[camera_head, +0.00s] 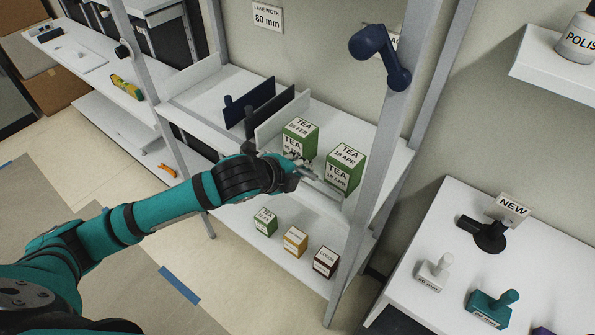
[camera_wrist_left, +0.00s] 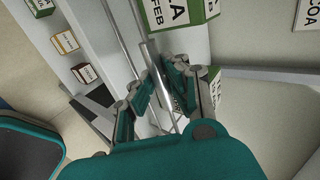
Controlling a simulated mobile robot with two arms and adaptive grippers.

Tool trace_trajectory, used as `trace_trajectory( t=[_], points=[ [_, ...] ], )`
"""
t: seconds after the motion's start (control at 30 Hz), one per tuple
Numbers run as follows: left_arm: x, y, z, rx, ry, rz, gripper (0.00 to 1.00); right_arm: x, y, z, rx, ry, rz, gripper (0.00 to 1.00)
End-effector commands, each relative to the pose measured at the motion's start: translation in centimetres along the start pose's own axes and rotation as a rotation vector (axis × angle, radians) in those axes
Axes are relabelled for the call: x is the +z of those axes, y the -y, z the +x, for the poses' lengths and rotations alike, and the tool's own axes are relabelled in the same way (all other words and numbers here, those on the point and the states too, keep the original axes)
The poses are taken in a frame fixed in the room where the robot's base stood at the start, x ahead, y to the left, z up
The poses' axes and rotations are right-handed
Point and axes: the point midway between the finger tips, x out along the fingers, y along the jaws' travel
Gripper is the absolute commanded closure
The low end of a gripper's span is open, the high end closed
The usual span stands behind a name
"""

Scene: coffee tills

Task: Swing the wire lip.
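The wire lip (camera_head: 324,188) runs along the front edge of the middle shelf, in front of the green tea boxes. In the left wrist view the thin grey bars of the lip (camera_wrist_left: 124,42) run diagonally down toward my fingers. My left gripper (camera_head: 302,171) is at the lip, beside the tea boxes; it also shows in the left wrist view (camera_wrist_left: 160,72). Its fingers are apart, one on each side of the bar line. I cannot tell whether they touch it. Part of the lip is hidden behind the gripper. My right gripper is not in view.
Green tea boxes (camera_head: 344,168) stand close behind the gripper. Dark and white dividers (camera_head: 249,104) stand to their left. A grey post (camera_head: 377,125) rises at right. Small boxes (camera_head: 295,241) sit on the lower shelf. A side table (camera_head: 444,217) holds several handled tools.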

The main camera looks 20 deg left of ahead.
Motion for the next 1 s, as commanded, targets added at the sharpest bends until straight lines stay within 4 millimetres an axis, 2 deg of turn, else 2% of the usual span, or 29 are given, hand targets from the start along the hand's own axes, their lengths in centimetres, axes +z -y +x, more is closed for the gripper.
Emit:
trace_trajectory(
  t=[0.27, 0.5, 0.83, 1.0],
  points=[
    [0.1, 0.2, -0.1, -0.004, 0.002, 0.0, 1.0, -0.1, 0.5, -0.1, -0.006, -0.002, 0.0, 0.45],
    [0.1, -0.9, -1.2, 0.0, 0.002, 0.002, 1.0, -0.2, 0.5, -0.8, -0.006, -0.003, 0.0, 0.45],
    [0.1, -1.1, -1.3, -0.003, 0.001, 0.001, 1.0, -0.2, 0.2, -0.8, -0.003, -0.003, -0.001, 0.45],
    [0.1, -2.1, -1.9, 0.0, 0.002, 0.001, 1.0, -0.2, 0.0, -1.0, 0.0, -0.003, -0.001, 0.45]
  ],
)
